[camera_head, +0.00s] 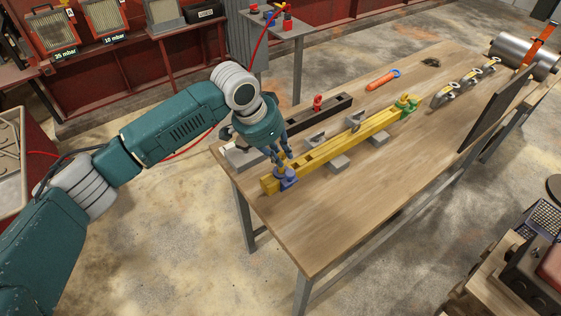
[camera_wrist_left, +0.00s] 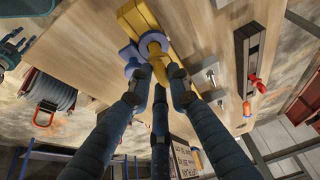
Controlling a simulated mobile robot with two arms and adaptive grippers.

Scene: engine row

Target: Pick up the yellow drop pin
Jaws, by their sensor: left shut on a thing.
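The yellow drop pin (camera_wrist_left: 155,47) shows in the left wrist view between the fingers of my left gripper (camera_wrist_left: 160,82). The fingers are shut on it. In the head view my left gripper (camera_head: 280,165) reaches down over the near end of the long yellow beam (camera_head: 335,148). A blue fitting (camera_head: 286,181) is at that end, right below the fingertips. The pin stands at the blue fitting, and its lower end is hidden, so I cannot tell whether it sits in the fitting.
The beam rests on grey blocks (camera_head: 339,163) on a wooden table (camera_head: 300,235). A green fitting (camera_head: 406,104) is at its far end. A dark beam with a red part (camera_head: 318,102) lies behind. An orange tool (camera_head: 381,80) lies farther back. The table's front is clear.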

